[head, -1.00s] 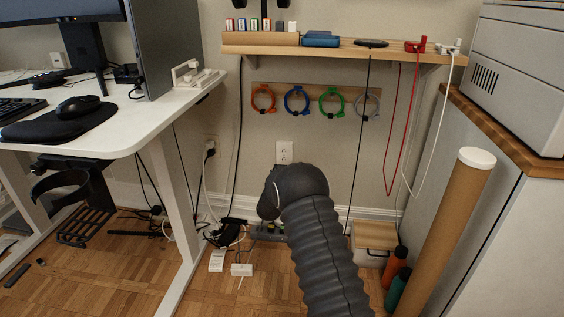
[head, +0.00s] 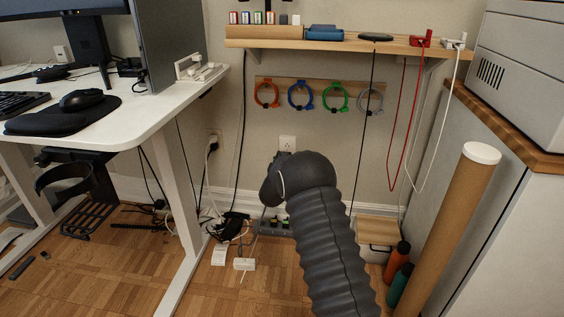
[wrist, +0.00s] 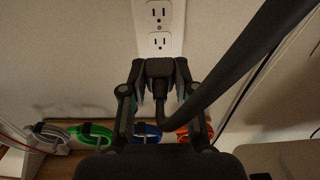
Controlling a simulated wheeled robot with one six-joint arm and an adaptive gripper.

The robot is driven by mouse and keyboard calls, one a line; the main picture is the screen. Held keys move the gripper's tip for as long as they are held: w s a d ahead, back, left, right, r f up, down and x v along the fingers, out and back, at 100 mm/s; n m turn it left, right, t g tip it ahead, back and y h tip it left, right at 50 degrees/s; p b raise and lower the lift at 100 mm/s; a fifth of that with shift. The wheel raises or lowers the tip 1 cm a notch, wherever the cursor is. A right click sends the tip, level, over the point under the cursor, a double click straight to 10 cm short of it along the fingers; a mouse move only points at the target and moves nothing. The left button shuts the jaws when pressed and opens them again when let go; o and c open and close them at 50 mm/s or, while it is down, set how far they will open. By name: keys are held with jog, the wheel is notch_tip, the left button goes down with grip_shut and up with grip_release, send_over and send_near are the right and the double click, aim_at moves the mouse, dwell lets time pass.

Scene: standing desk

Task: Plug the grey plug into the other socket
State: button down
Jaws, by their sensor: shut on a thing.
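The grey plug (wrist: 160,69) looks dark grey in the wrist view and sits between the fingers of my gripper (wrist: 161,78), which is shut on it. A thick dark cable (wrist: 235,65) runs from it up to the right. A white wall outlet (wrist: 160,42) with two empty receptacles is just beyond the plug; a gap seems to lie between them, but depth is hard to tell. The same outlet shows in the head view (head: 287,143), just above my arm. My arm hides the gripper and plug there. Another outlet (head: 213,136), farther left, has a dark plug in it.
A power strip (head: 273,228) and loose cables lie on the floor behind my arm. Coloured cable loops (head: 301,96) hang on a rail under the shelf (head: 345,46). The desk (head: 150,115) stands left; a cardboard tube (head: 446,225) and bottles (head: 398,265) stand right.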

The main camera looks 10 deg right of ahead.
aim_at(286, 150)
jog(key=shift+x, duration=1.85)
jog(key=shift+x, duration=1.2)
jog(key=c, duration=0.8)
grip_release()
jog(key=shift+s, duration=0.1)
jog(key=v, duration=1.1)
jog(key=shift+s+a, duration=0.15)
jog(key=shift+s, duration=0.2)
